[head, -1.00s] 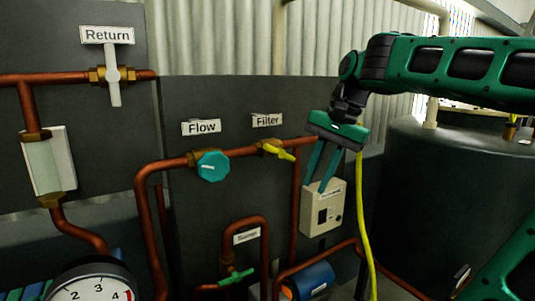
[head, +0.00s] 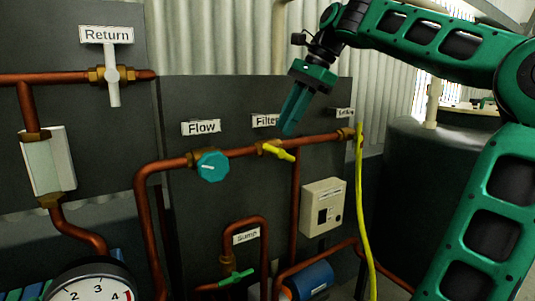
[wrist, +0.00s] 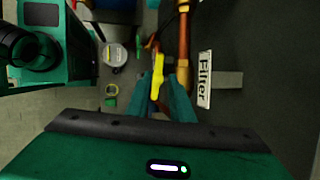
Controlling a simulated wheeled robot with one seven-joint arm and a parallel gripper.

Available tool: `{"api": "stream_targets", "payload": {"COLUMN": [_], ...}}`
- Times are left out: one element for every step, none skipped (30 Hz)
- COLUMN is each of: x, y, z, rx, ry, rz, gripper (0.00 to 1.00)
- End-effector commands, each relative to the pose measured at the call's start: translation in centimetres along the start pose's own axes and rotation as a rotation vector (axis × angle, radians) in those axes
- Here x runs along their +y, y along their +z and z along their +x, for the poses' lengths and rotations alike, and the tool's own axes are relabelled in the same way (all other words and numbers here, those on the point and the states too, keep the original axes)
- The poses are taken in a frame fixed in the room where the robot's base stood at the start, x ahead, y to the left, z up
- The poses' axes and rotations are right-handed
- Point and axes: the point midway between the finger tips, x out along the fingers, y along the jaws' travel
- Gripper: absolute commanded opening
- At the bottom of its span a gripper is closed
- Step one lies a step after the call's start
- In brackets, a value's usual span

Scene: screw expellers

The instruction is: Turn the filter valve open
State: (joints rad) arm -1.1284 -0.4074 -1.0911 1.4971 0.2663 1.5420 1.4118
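The filter valve has a yellow lever handle (head: 279,152) on the copper pipe, under the "Filter" label (head: 264,121). The handle slants down to the right, at an angle to the pipe. My gripper (head: 287,131) is just above the handle, fingers pointing down, and hides the label's right end. In the wrist view the yellow handle (wrist: 158,75) shows between the two fingers of my gripper (wrist: 159,92), which are apart. I cannot tell whether they touch it. The "Filter" label (wrist: 204,79) is close to the right finger.
The teal flow valve knob (head: 212,166) is left of the filter valve on the same pipe. A yellow hose (head: 364,210) hangs at the pipe's right end. A beige switch box (head: 323,206) and a green-handled valve (head: 237,277) are below. A dark tank (head: 425,190) stands at right.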

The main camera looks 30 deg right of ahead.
Motion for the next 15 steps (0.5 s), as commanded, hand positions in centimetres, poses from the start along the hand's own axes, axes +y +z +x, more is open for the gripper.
{"api": "stream_targets", "payload": {"x": [0.1,0.1,0.1,0.1,0.1,0.2,0.1,0.1,0.1,0.1,0.1,0.1,0.1,0.1,0.1], "y": [0.0,0.0,0.0,0.0,0.0,0.1,0.1,0.0,0.0,0.0,0.0,0.0,0.0,0.1,0.1], "z": [0.9,1.4,2.1,2.7,3.3,4.0,4.5,5.0,5.7,6.1,6.6,7.1,7.4,7.8,8.1], "rx": [-0.001,-0.001,-0.001,-0.002,-0.002,-0.002,-0.002,-0.001,-0.001,-0.001,-0.001,-0.001,-0.001,-0.001,-0.001], "ry": [0.002,0.004,0.003,0.004,0.003,0.004,0.003,0.004,0.003,0.003,0.003,0.002,0.002,0.002,0.001], "rz": [-0.001,-0.002,-0.003,-0.004,-0.004,-0.004,-0.004,-0.003,-0.003,-0.003,-0.003,-0.003,-0.003,-0.003,-0.003], "gripper": [0.21,0.21,0.21,0.21,0.21,0.21,0.21,0.21,0.21,0.21,0.21,0.21,0.21,0.21,0.21]}}
